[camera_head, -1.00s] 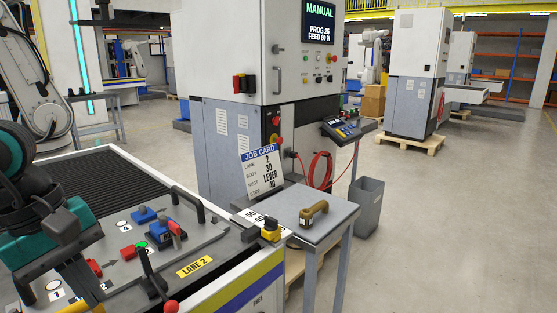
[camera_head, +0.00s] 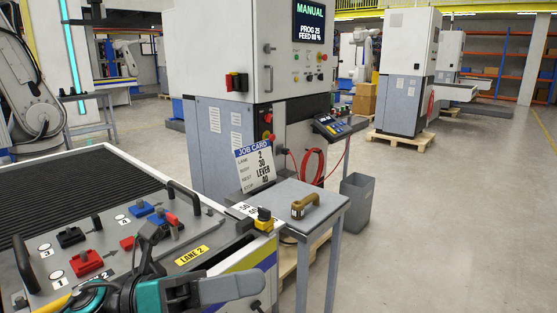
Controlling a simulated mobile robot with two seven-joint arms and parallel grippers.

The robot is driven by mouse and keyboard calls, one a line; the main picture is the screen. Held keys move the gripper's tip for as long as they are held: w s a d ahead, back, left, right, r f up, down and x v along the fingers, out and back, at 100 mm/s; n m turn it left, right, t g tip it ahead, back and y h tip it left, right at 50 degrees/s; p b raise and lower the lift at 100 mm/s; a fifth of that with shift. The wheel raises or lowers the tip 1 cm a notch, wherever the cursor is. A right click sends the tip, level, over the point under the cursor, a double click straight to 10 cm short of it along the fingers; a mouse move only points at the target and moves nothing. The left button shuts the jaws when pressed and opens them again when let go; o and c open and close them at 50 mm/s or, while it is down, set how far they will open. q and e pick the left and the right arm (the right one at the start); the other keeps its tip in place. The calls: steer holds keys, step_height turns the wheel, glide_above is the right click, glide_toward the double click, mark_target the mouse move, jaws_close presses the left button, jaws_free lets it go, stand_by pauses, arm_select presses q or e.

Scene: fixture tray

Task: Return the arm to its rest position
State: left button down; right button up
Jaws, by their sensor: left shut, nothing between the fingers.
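My left arm comes in at the bottom of the head view, with teal and black joints. My left gripper (camera_head: 153,232) is a dark shape over the front right of the fixture tray (camera_head: 205,224), partly covering it. Its fingers are shut with nothing held; their tips are hard to pick out against the tray. On the tray are a red block (camera_head: 87,263) by mark 1, a black block (camera_head: 70,237) by mark 3 and a blue block (camera_head: 140,209) by mark 4. A blue and red clamp (camera_head: 166,220) stands behind the gripper. My right gripper is not in view.
Black handles (camera_head: 184,195) rise from the tray's edges. A small side table (camera_head: 280,195) carries a brass-coloured handle part (camera_head: 305,205). A job card (camera_head: 254,168) leans by the machine cabinet.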

arm_select(q)
steer(key=w+a+f+n+t+y, duration=0.3)
steer(key=f+n+t+y, duration=0.35)
steer(key=n, duration=0.75)
steer(key=w+a+f+n+t+y, duration=0.35)
steer(key=f+n+t, duration=0.35)
steer(key=n+t, duration=0.5)
steer(key=s+a+f+n+g+y, duration=0.2)
steer(key=s+f+n+g+y, duration=0.1)
steer(key=f, duration=0.4)
steer(key=s+a+f+n+g+y, duration=0.2)
steer(key=s+f+n, duration=0.3)
steer(key=f+n, duration=0.3)
steer(key=s+a+f+n+g+y, duration=0.2)
steer(key=s+f+n+g+y, duration=0.1)
steer(key=f+n, duration=0.3)
steer(key=shift+s+a+f+g+y, duration=0.35)
steer(key=shift+s+f, duration=0.35)
steer(key=shift+s, duration=0.2)
